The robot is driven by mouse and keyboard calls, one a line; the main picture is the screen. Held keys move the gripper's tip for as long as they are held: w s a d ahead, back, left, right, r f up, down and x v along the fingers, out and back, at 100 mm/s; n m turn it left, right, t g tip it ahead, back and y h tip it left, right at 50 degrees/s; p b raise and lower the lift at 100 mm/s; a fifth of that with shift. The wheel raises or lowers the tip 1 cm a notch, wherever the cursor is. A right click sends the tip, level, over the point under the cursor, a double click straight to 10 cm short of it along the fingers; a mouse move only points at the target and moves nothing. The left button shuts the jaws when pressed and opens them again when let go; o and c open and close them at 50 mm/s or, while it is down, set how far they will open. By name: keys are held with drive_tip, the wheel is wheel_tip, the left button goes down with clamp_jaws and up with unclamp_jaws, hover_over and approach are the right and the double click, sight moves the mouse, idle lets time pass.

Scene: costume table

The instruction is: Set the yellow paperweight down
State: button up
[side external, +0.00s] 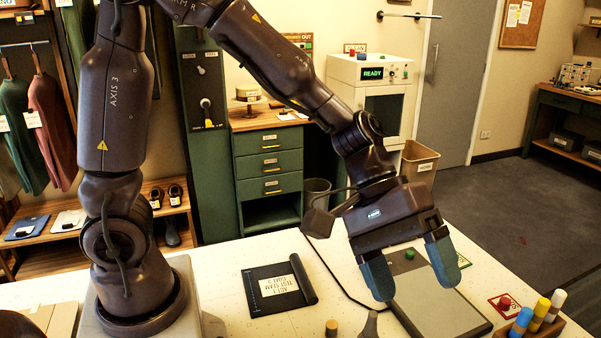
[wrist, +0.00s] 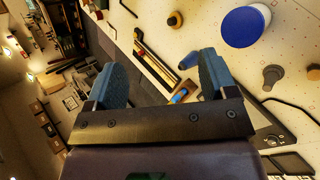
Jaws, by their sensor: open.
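My gripper (side external: 416,288) is open over the right part of the white table, above a grey flat pad. In the wrist view my gripper (wrist: 162,62) shows two blue fingers wide apart with nothing held between them. I cannot identify the yellow paperweight with certainty. A small upright peg (side external: 331,328) with a yellowish-tan top stands at the table's front edge, left of my gripper and apart from it. A grey tapered piece (side external: 371,322) stands beside it, partly cut off by the frame.
The grey pad (side external: 435,300) lies below my gripper. A holder with blue, yellow and white-topped cylinders (side external: 537,316) and a red button (side external: 504,302) are to its right. A blue disc (wrist: 245,27) shows in the wrist view.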

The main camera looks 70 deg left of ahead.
drive_tip(key=s+a+r+m+t+y, duration=0.1)
drive_tip(key=s+a+r+m+y, duration=0.1)
drive_tip(key=a, duration=0.4)
drive_tip(key=s+a+r+m+t+y, duration=0.1)
drive_tip(key=s+a+r+t+y, duration=0.1)
drive_tip(key=s+a+r+y, duration=0.1)
drive_tip(key=s+a+r+m+t+y, duration=0.1)
drive_tip(key=s+a+y, duration=0.3)
drive_tip(key=a, duration=0.5)
drive_tip(key=shift+s+a+r+m+t, duration=0.25)
drive_tip(key=shift+s+r+m, duration=0.55)
drive_tip(key=shift+s, duration=0.45)
